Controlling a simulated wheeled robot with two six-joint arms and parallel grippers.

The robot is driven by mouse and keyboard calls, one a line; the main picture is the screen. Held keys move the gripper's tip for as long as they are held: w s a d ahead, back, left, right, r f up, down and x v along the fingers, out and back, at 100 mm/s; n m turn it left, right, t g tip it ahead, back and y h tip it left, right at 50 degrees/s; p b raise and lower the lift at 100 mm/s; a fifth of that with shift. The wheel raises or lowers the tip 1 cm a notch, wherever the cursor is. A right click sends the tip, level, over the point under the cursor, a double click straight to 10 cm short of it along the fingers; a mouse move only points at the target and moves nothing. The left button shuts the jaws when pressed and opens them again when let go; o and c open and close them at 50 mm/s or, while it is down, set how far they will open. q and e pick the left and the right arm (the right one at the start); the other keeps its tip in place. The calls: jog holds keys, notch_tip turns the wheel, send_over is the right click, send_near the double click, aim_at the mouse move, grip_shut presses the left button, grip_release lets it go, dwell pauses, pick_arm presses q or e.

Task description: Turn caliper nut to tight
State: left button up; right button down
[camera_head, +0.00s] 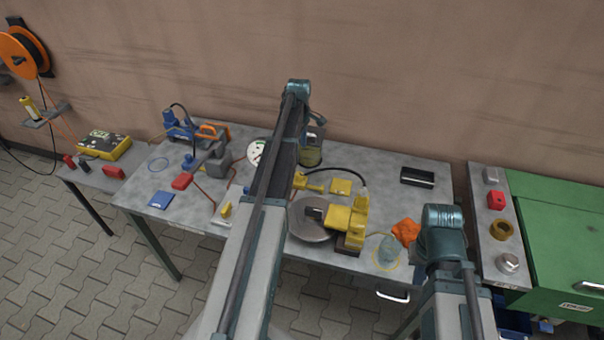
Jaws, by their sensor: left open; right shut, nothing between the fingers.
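A yellow caliper (348,222) sits over the right part of a round grey brake disc (309,232) on the workbench. A dark hose (345,172) curves down to the caliper from behind. I cannot make out the caliper nut at this size. My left arm reaches up across the bench, left of the disc, and covers part of the bench top. Neither gripper shows; both are hidden behind my arms or outside the picture.
Yellow parts (341,187) lie behind the disc. An orange cloth (406,231) and a greenish round item (385,250) lie right of the caliper. A black tray (417,177) is at the back right. Blue and orange tools (212,130) stand left. A green cabinet (562,235) stands right.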

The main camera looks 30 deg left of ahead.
aim_at(299, 173)
pick_arm(q)
notch_tip(299, 173, down, 13)
jog(key=b, duration=1.2)
jog(key=shift+b, duration=0.3)
grip_shut()
